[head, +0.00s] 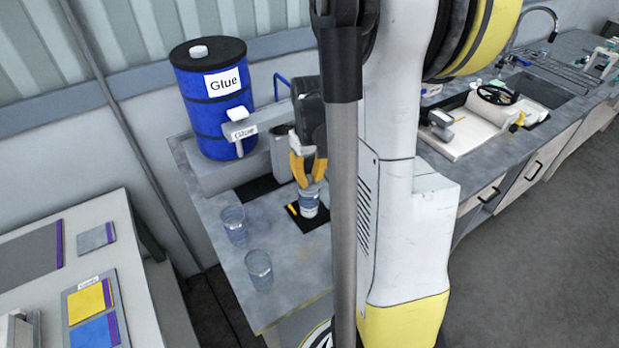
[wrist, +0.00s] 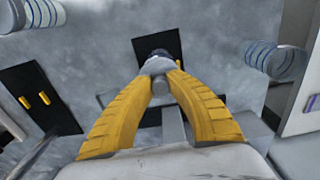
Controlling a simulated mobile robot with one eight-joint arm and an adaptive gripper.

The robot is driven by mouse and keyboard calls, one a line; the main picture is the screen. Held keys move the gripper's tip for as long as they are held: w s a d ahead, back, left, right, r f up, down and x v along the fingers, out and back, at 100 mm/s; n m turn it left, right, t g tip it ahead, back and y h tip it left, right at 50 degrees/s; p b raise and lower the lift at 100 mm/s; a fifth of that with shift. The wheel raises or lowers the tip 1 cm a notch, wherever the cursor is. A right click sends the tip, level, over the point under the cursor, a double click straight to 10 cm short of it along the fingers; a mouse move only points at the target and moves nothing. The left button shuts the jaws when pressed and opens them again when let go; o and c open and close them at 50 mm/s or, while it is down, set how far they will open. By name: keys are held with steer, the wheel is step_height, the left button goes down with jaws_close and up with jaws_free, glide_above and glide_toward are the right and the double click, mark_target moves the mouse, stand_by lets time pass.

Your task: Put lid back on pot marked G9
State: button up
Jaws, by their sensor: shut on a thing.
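My gripper (head: 305,172) has yellow fingers that point down over a clear, blue-banded pot (head: 309,203) on a small black mat (head: 292,212). In the wrist view my gripper (wrist: 160,80) is closed around a small grey piece (wrist: 159,86), which looks like a lid or its knob. The fingers hide most of it and the pot below, so I cannot tell whether it touches the pot. Two similar clear pots stand on the bench, one further back (head: 234,225) and one nearer (head: 258,270). I cannot read G9 on any of them.
A blue drum labelled Glue (head: 213,95) stands behind on a grey block, with a glue spout (head: 240,132) near my gripper. A bench with coloured pads (head: 90,302) is at the left. A sink (head: 540,90) is at the far right. Bench space around the two pots is clear.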

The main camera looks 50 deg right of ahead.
steer(key=o, duration=1.4)
steer(key=shift+r, duration=0.1)
steer(key=shift+r+p, duration=2.55)
steer(key=shift+r, duration=0.9)
jaws_close()
